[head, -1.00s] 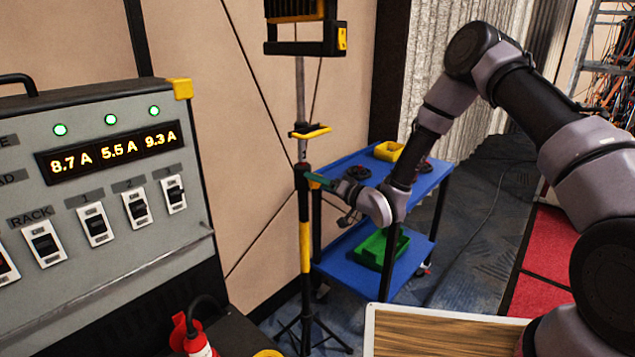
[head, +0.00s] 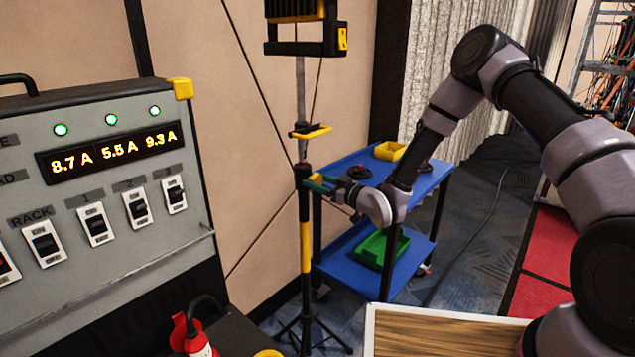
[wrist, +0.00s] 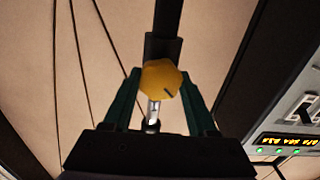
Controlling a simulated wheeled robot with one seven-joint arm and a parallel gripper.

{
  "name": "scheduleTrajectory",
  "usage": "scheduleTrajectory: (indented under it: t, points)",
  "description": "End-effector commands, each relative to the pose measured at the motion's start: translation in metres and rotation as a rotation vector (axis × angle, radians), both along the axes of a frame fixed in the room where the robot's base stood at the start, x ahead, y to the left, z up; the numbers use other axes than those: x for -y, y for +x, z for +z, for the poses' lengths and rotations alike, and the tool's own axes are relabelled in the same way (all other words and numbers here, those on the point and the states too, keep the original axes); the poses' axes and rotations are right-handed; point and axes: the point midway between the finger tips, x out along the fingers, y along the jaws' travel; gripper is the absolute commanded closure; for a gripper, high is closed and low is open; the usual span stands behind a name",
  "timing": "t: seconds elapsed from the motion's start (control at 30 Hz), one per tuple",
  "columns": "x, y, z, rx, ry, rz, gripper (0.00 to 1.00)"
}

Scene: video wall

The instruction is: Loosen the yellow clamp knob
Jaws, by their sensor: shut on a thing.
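The yellow clamp knob (wrist: 161,79) shows in the middle of the wrist view, with a dark mark on its face. It sits on the clamp of the black and yellow light stand (head: 305,245). My gripper (wrist: 160,88) has its two green fingers on either side of the knob and is shut on it. In the head view, my gripper (head: 317,184) reaches the stand from the right at the clamp's height. The knob is mostly hidden there by the fingers. A silver rod (wrist: 153,112) shows below the knob in the wrist view.
A work lamp (head: 305,30) tops the stand. A grey power panel (head: 100,240) fills the left. A red extinguisher (head: 198,343) is at the bottom.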

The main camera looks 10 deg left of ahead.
Motion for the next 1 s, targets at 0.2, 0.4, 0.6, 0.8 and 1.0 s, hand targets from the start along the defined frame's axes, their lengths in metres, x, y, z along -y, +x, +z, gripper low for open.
scheduleTrajectory:
  t: [0.2,0.4,0.6,0.8,1.0]
  points:
    - [-0.0001,-0.0006,-0.0003,0.176,-0.103,0.000,0.98]
    - [-0.0006,-0.0010,-0.0004,0.320,-0.188,0.000,0.98]
    - [-0.0006,-0.0012,-0.0008,0.428,-0.253,0.000,0.98]
    - [-0.0005,-0.0013,-0.0009,0.497,-0.293,0.000,0.98]
    - [-0.0006,-0.0014,-0.0009,0.527,-0.311,0.000,0.98]
